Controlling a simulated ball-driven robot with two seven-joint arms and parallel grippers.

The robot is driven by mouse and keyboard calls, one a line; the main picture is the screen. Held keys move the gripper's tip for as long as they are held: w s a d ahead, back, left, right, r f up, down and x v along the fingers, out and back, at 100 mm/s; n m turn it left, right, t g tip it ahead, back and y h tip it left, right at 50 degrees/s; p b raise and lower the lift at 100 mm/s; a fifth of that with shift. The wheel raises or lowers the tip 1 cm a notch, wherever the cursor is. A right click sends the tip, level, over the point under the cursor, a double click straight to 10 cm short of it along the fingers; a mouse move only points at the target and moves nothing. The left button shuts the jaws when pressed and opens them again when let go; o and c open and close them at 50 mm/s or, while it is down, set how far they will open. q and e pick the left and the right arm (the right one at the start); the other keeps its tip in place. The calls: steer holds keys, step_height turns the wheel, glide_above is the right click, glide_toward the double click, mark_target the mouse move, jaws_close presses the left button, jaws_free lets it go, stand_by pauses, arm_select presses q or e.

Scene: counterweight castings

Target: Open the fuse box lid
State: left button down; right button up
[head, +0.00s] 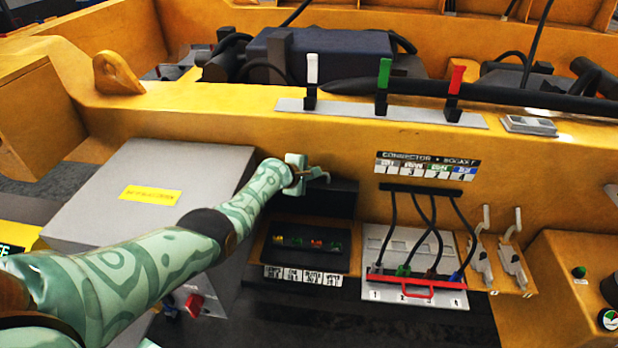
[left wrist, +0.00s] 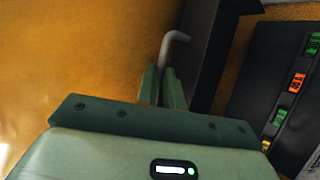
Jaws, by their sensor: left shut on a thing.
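The fuse box (head: 262,250) is on the yellow wall in the head view, with a row of coloured fuses (head: 316,243) exposed on its dark panel. Its dark lid (head: 335,200) stands raised above the fuses, partly hidden by my arm. My left gripper (head: 304,176) is at the lid's upper left, shut on a bent grey handle (head: 323,177). In the left wrist view the handle (left wrist: 174,42) sticks out beyond the fingers (left wrist: 163,88), beside the dark lid (left wrist: 212,55). The fuse panel (left wrist: 280,110) is to the right there. My right gripper is not in view.
A connector panel (head: 378,245) with several black cables and a red handle bar is right of the fuse box. Two grey levers (head: 514,262) stand further right. A grey cabinet (head: 180,165) lies under my left arm. White, green and red switches (head: 383,75) line the ledge above.

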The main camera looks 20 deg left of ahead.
arm_select(q)
steer(key=shift+w+a+r, duration=0.15)
steer(key=shift+w+r, duration=0.25)
steer(key=shift+r, duration=0.15)
steer(key=c, duration=1.5)
jaws_free()
steer(key=shift+s, duration=0.1)
steer(key=shift+s+f, duration=0.1)
steer(key=shift+s, duration=0.1)
steer(key=p+v, duration=1.2)
steer(key=v, duration=0.4)
steer(key=shift+s, duration=0.2)
